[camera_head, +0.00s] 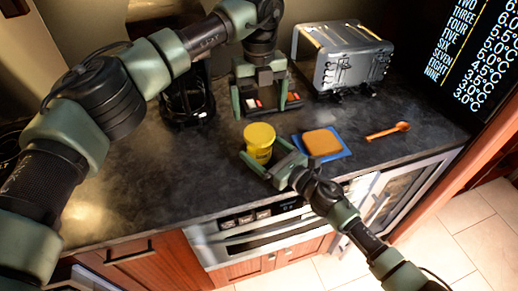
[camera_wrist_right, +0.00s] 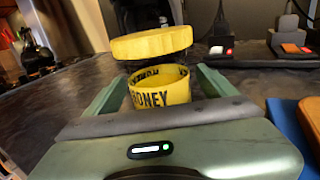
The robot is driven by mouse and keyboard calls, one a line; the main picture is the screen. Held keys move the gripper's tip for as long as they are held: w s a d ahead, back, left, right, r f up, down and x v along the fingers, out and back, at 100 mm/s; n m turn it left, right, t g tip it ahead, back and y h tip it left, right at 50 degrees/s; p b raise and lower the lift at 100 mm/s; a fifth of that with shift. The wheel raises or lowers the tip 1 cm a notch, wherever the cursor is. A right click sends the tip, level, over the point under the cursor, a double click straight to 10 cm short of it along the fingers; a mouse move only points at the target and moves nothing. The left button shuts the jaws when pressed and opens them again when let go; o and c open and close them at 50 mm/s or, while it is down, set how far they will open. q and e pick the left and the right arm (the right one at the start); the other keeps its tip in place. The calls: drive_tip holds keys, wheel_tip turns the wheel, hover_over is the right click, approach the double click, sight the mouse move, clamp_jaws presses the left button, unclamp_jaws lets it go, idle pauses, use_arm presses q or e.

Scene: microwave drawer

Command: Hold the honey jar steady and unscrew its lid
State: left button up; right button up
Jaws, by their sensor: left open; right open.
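The honey jar (camera_head: 260,147) stands upright on the dark counter, its yellow lid (camera_head: 259,134) on top. My right gripper (camera_head: 264,150) is open, coming from the front right, with its fingertips at the jar's sides. In the right wrist view the yellow HONEY label (camera_wrist_right: 160,90) is between the open fingers, with the lid (camera_wrist_right: 152,43) above them. Clear space shows between each finger and the label. My left gripper (camera_head: 266,103) is open and empty, pointing down over the counter behind the jar.
A blue mat with an orange-brown slice (camera_head: 321,142) lies just right of the jar. An orange spoon (camera_head: 388,131) lies farther right. A grey toaster (camera_head: 342,57) stands at the back right. The counter left of the jar is clear.

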drive_tip(key=shift+w+a, duration=0.5)
drive_tip(key=shift+w, duration=0.05)
